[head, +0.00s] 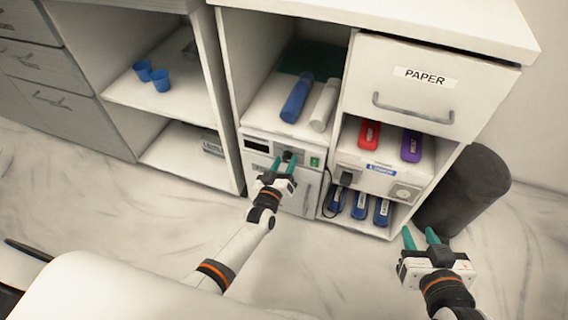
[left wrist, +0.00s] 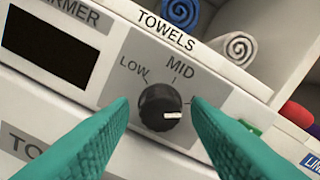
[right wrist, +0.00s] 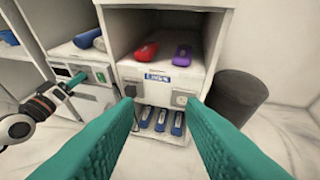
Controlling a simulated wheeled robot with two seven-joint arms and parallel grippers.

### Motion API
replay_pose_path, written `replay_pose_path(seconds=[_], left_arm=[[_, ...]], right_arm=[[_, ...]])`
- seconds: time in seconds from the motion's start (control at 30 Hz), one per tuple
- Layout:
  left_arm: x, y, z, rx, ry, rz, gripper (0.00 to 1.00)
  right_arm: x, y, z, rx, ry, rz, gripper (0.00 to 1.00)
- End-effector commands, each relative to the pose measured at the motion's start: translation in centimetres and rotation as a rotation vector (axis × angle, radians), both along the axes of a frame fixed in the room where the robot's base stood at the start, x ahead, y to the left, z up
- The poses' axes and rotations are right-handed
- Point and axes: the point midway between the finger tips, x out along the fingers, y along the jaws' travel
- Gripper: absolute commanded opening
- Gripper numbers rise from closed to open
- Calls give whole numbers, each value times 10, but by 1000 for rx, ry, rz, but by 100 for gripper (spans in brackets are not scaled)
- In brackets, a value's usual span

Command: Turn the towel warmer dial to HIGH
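The towel warmer (head: 297,190) is a white unit low in the cabinet, with a dark display (left wrist: 52,45) at the left of its panel. Its round black dial (left wrist: 160,106) shows LOW and MID labels above it. The dial's white mark points right and slightly down in the left wrist view. A tick shows at the right, but its label is hidden behind a finger. My left gripper (head: 283,167) is open, its teal fingers on either side of the dial; I cannot tell whether they touch it. My right gripper (head: 420,236) is open and empty, away from the warmer.
A green switch (head: 315,161) sits right of the dial. Rolled blue (head: 297,98) and white (head: 324,104) towels lie on the shelf above. A linen unit (head: 379,170) stands to the right, with a dark bin (head: 468,190) beside the cabinet. The floor in front is clear.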

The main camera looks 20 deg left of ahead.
Motion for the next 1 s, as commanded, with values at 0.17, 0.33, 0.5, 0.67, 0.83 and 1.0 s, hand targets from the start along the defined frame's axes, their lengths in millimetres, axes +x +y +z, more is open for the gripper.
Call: replay_pose_path(seconds=[0.17,0.33,0.5,0.67,0.83,1.0], left_arm=[[0,0,0,-1,-1,0,52],[-1,0,1,-2,-1,0,52],[-11,1,1,-2,-1,0,52],[-34,1,2,-2,2,0,52],[-63,2,2,-2,2,0,52],[-92,3,2,-1,2,-1,52]], right_arm=[[0,0,0,0,0,0,36],[0,0,0,0,0,1,36],[-8,-5,-8,-19,78,-6,36],[-29,-13,-26,-56,238,-18,36],[-60,-24,-45,-99,439,-32,36],[-90,-35,-57,-135,614,-46,36]])
